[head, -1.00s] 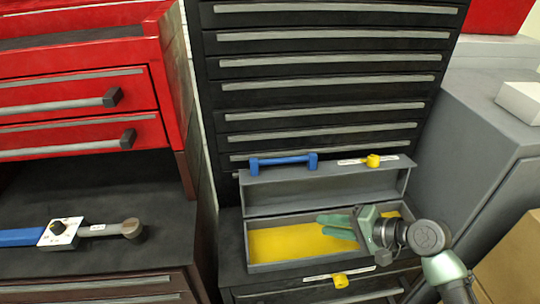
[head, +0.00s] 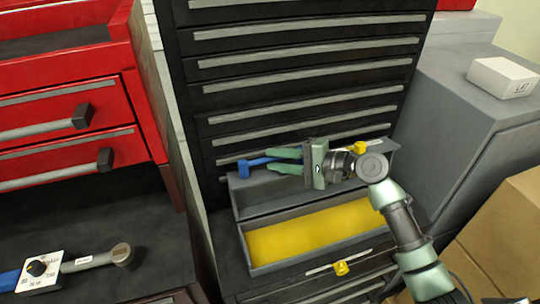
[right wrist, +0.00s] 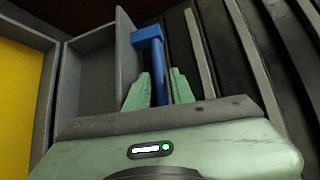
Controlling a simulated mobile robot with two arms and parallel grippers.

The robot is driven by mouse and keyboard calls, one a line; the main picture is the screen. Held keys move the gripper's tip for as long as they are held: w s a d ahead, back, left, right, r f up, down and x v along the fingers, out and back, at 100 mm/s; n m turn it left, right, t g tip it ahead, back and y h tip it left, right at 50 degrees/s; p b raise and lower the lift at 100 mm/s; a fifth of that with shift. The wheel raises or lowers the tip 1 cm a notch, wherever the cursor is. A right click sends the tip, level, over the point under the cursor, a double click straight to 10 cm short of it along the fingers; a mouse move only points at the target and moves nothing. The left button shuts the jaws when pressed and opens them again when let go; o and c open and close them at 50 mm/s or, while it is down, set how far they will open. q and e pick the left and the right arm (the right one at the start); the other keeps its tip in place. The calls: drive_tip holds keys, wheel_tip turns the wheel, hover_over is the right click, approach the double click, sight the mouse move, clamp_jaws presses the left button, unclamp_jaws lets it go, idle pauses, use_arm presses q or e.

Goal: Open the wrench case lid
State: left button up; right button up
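The grey wrench case (head: 322,258) sits on the dark cabinet top, its yellow inside in view and empty. Its lid (head: 262,201) stands raised at the back, also seen in the right wrist view (right wrist: 88,80). The blue handle (head: 246,168) is on the lid's upper edge; in the right wrist view the handle (right wrist: 150,38) runs between my fingers. My right gripper (head: 282,169) is open, with one finger on each side of the handle. Whether the fingers touch it I cannot tell. My left gripper is not in view.
A black drawer cabinet (head: 290,75) rises right behind the lid. A yellow latch (head: 341,268) is at the case front. A torque wrench (head: 95,261) lies on the left worktop. A white box (head: 501,77) stands on the grey cabinet at right.

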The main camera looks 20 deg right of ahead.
drive_tip(key=shift+x, duration=1.05)
drive_tip(key=shift+s, duration=0.1)
clamp_jaws()
drive_tip(key=shift+f, duration=0.1)
idle(0.4)
